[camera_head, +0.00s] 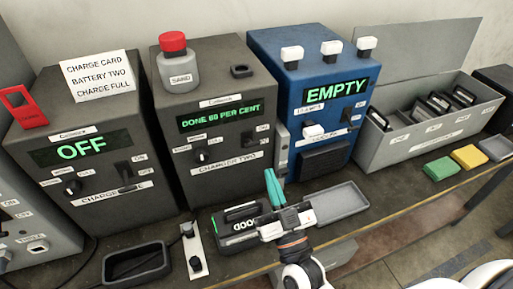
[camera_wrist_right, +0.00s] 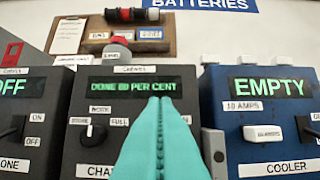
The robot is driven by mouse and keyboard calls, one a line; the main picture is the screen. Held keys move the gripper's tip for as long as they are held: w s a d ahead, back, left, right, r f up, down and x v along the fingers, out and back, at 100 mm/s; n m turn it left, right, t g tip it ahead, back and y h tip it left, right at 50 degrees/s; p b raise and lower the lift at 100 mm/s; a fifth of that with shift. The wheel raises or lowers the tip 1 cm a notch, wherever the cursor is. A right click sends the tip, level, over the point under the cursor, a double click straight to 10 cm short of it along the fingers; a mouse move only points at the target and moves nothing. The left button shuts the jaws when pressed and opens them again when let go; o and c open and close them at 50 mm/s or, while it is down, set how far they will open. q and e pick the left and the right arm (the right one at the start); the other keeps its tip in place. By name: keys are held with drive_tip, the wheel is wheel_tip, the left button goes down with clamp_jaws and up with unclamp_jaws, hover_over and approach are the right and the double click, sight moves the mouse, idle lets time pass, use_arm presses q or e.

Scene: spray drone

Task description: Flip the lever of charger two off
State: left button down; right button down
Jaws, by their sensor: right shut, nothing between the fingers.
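Charger two (camera_head: 222,110) is the dark box in the middle of the head view, with a green display reading DONE 80 PER CENT. Its dark lever (camera_head: 250,139) is on the right of its front, beside small ON and OFF labels; its exact position is too small to tell. In the wrist view, charger two (camera_wrist_right: 95,105) stands straight ahead, and my fingers hide its lever area. My right gripper (camera_head: 272,185) has teal fingers, shut and empty, in front of and below charger two's right side. The fingers fill the middle of the wrist view (camera_wrist_right: 160,120). My left gripper is not in view.
Charger one (camera_head: 80,150), reading OFF, stands left; the blue cooler (camera_head: 312,90), reading EMPTY, stands right. A small grey box (camera_head: 281,152) sits between charger two and the cooler. A battery (camera_head: 236,228) and a grey tray (camera_head: 338,203) lie near my right gripper.

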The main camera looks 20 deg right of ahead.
sight(256, 144)
idle(0.3)
drive_tip(key=p+x, duration=0.1)
drive_tip(key=x, duration=0.2)
drive_tip(key=f+p+x, duration=0.1)
drive_tip(key=p+x, duration=0.1)
drive_tip(key=x, duration=0.1)
drive_tip(key=w+f+p+x, duration=0.1)
drive_tip(key=x, duration=0.2)
drive_tip(key=shift+w+r, duration=0.15)
drive_tip(key=shift+w, duration=0.05)
drive_tip(key=shift+w+f, duration=0.1)
drive_tip(key=shift+f, duration=0.75)
